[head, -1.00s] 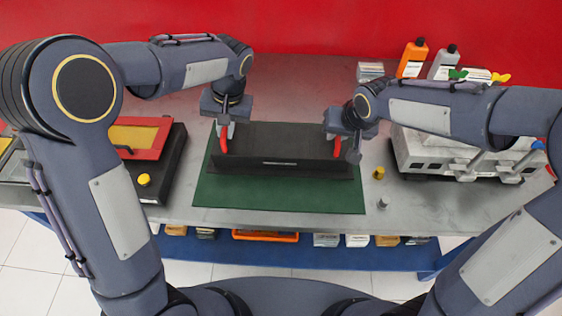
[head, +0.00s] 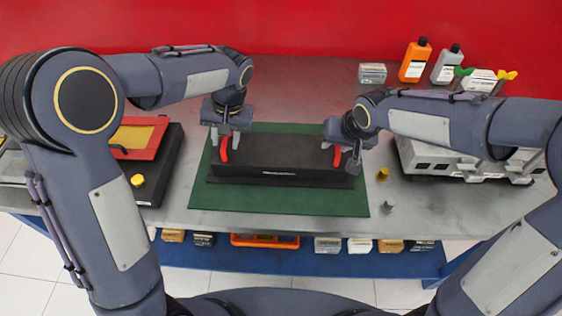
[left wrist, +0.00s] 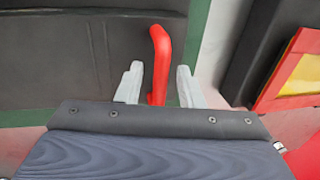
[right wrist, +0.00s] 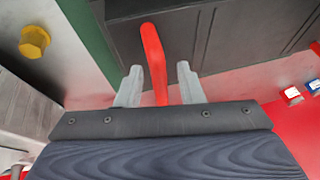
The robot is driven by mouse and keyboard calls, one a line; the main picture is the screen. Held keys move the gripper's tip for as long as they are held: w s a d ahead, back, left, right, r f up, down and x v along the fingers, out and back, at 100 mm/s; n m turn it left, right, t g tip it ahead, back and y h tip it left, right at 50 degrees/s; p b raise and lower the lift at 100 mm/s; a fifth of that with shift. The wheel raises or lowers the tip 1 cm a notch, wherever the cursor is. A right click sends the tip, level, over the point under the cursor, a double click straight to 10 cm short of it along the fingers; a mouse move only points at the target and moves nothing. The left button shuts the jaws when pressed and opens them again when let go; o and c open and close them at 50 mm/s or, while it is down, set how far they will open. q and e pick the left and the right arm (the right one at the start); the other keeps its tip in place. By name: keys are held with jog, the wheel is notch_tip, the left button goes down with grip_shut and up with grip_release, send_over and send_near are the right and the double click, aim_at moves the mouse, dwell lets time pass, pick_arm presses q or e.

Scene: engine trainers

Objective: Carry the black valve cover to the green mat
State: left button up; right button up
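The black valve cover (head: 275,157) lies level on the green mat (head: 290,201), with mat showing on all sides. It has a red handle at its left end (head: 223,150) and another at its right end (head: 337,157). My left gripper (head: 226,138) is open, its fingers on either side of the left handle with gaps visible in the left wrist view (left wrist: 159,85). My right gripper (head: 342,151) is open around the right handle, and gaps also show in the right wrist view (right wrist: 158,88). The cover's underside is hidden.
A red and yellow panel on a black case (head: 155,165) stands left of the mat. A grey engine block (head: 440,160) stands to the right. A brass fitting (head: 382,174) and a small grey part (head: 389,206) lie near the mat's right edge. Bottles (head: 414,62) stand behind.

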jog(key=shift+r, duration=0.15)
pick_arm(q)
notch_tip(320, 180, up, 12)
jog(key=d, duration=0.2)
jog(key=shift+d, duration=0.15)
pick_arm(e)
jog(key=v, duration=1.2)
pick_arm(q)
jog(key=shift+f, duration=0.1)
